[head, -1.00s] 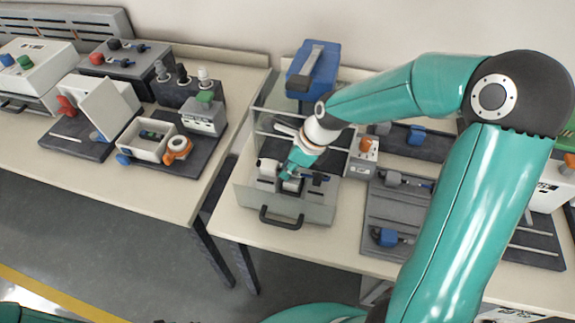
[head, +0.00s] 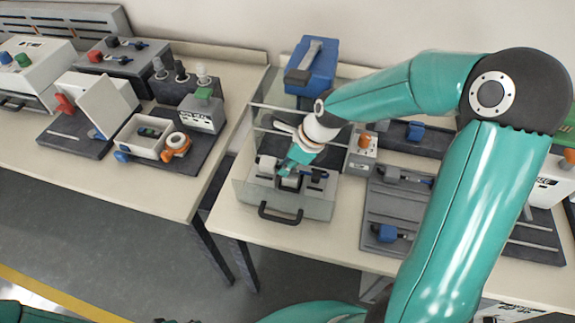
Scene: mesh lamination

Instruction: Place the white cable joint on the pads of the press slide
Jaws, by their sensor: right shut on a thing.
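My right gripper (head: 289,172) reaches down over the press slide (head: 305,207), a clear-fronted drawer with a black handle. The gripper is shut on the white cable joint (head: 291,184), which shows only as a small pale patch at the fingertips. The joint is low over the slide, but I cannot tell whether it touches the pads, which are mostly hidden by the gripper. A white rounded part (head: 267,163) lies left of the fingers, and a dark part (head: 317,176) lies to their right. My left gripper is not in view.
A small box with an orange knob (head: 362,148) stands close on the right, beside a grey tray (head: 382,213). Another bench with several devices is at left, across a gap.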

